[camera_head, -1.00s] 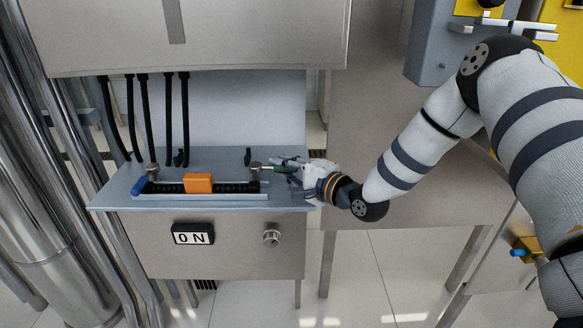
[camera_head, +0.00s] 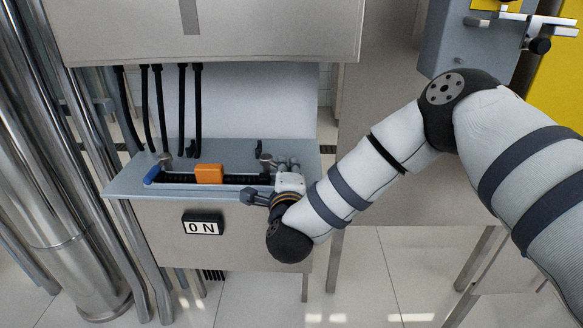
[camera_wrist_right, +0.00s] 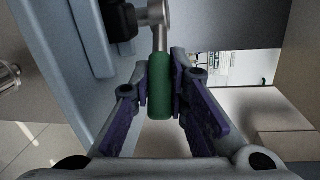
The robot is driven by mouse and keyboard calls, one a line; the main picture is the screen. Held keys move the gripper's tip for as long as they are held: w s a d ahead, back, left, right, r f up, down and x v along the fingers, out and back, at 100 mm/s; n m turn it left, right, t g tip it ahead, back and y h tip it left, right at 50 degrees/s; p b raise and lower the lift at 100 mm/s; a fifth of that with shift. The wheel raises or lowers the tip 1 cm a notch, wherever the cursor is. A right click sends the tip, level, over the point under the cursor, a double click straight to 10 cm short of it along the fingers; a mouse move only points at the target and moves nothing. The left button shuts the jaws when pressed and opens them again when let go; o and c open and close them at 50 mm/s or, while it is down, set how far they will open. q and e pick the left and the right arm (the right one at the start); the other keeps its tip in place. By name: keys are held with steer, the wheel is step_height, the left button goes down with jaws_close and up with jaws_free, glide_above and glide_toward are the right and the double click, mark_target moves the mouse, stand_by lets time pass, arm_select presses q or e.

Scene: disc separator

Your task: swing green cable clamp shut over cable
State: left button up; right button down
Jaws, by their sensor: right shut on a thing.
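The green clamp handle (camera_wrist_right: 160,88) sits between the fingers of my right gripper (camera_wrist_right: 161,90), which is shut on it. A metal rod joins the handle to a round metal post head (camera_wrist_right: 156,12). In the head view my right gripper (camera_head: 287,164) is at the right end of the grey shelf (camera_head: 130,178), beside the right-hand post (camera_head: 266,160). It hides the green handle there. The black ribbed cable (camera_head: 240,180) lies along the shelf. A blue clamp handle (camera_head: 152,175) lies at its left end. My left gripper is out of view.
An orange block (camera_head: 209,174) sits over the middle of the cable. Several black hoses (camera_head: 183,110) hang behind the shelf. An ON sign (camera_head: 203,227) is on the panel below. Metal pipes (camera_head: 70,150) stand at the left.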

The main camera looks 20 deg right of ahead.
steer(key=shift+s+a+m+h, duration=0.1)
steer(key=shift+a+m+h, duration=0.1)
steer(key=shift+m+h, duration=0.15)
stand_by(0.3)
steer(key=c, duration=1.8)
jaws_free()
